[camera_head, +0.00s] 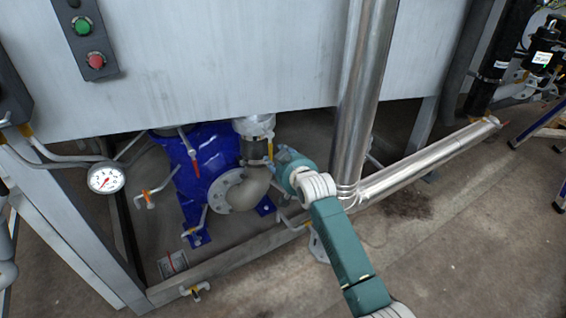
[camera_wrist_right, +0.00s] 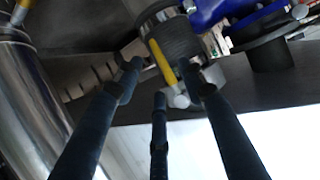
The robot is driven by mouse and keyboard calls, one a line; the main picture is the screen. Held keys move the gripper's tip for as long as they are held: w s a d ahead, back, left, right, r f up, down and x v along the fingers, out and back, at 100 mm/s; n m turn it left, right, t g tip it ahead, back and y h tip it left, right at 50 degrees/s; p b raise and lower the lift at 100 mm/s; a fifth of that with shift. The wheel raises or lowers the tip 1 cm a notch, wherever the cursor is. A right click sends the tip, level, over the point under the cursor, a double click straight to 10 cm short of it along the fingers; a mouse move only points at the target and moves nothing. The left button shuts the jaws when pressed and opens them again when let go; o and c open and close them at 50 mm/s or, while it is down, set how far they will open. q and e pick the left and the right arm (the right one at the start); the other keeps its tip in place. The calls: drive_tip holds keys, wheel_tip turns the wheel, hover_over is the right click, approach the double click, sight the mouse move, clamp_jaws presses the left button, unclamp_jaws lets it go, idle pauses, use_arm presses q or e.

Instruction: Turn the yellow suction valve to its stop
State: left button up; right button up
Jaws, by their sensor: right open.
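The yellow suction valve handle (camera_wrist_right: 162,62) shows in the right wrist view as a short yellow lever with a pale rounded end, set against a dark grey cylindrical body (camera_wrist_right: 176,40). In the head view a small yellow handle (camera_head: 270,148) shows beside the grey pipe fitting right of the blue pump (camera_head: 212,160). My right gripper (camera_wrist_right: 163,88) is open, its dark fingers spread around the lever's end in the picture. I cannot tell whether they touch it. In the head view my wrist hides most of the fingers. My left gripper is not in view.
A large steel tank wall (camera_head: 220,60) overhangs the pump. A shiny vertical pipe (camera_head: 362,90) stands close right of my wrist. A grey frame beam (camera_head: 215,265) runs low in front. A pressure gauge (camera_head: 106,178) is at left. Floor at right is mostly clear.

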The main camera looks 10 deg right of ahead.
drive_tip(key=v, duration=0.4)
drive_tip(key=shift+s, duration=0.3)
